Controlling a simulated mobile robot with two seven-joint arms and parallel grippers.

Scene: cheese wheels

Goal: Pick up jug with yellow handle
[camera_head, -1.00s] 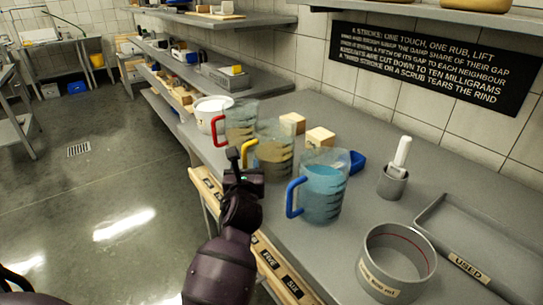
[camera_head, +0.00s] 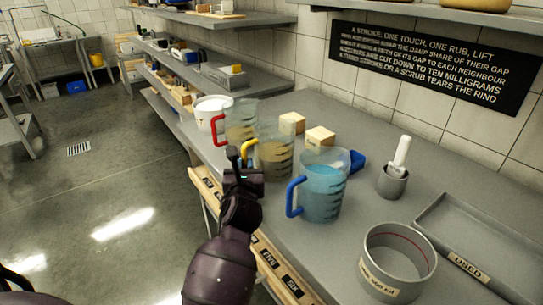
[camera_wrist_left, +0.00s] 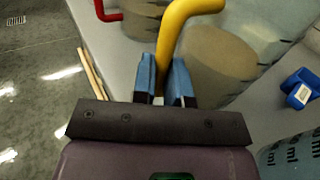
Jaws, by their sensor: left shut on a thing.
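The jug with the yellow handle (camera_head: 275,159) is clear with dark markings and holds something brownish. It stands upright on the grey counter between the other two jugs. Its yellow handle (camera_wrist_left: 182,32) runs down between the two blue finger pads in the left wrist view. My left gripper (camera_wrist_left: 165,85) is shut on that handle. In the head view my left gripper (camera_head: 240,165) hides part of the handle. The jug body also shows in the left wrist view (camera_wrist_left: 225,65). My right gripper is not in view.
A blue-handled jug of blue liquid (camera_head: 322,188) stands close at right, a red-handled jug (camera_head: 241,120) just behind. Two wooden blocks (camera_head: 320,137), a grey cup with a white tool (camera_head: 392,182), a ring (camera_head: 398,262) and a tray (camera_head: 480,245) share the counter.

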